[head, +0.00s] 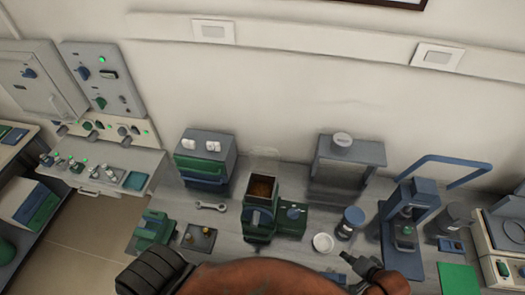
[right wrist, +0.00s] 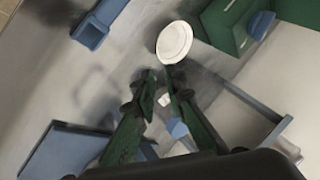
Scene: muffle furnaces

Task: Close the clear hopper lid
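The green machine (head: 259,222) stands on the bench at the middle of the head view. Its square hopper (head: 261,188) is open at the top and shows brown material inside. The clear lid (head: 264,158) is faint and appears raised behind the hopper. My right gripper (head: 347,258) is to the right of and nearer than the machine, by a white round dish. In the right wrist view its fingers (right wrist: 160,76) are apart with nothing between them, the dish (right wrist: 174,42) just beyond the tips. My left gripper does not show.
A blue-lidded jar (head: 351,222) and a blue-framed press (head: 406,225) stand to the right. A grey-topped green box (head: 205,158), a wrench (head: 210,206) and a small tray (head: 199,238) are to the left. A grey stand (head: 345,163) is behind.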

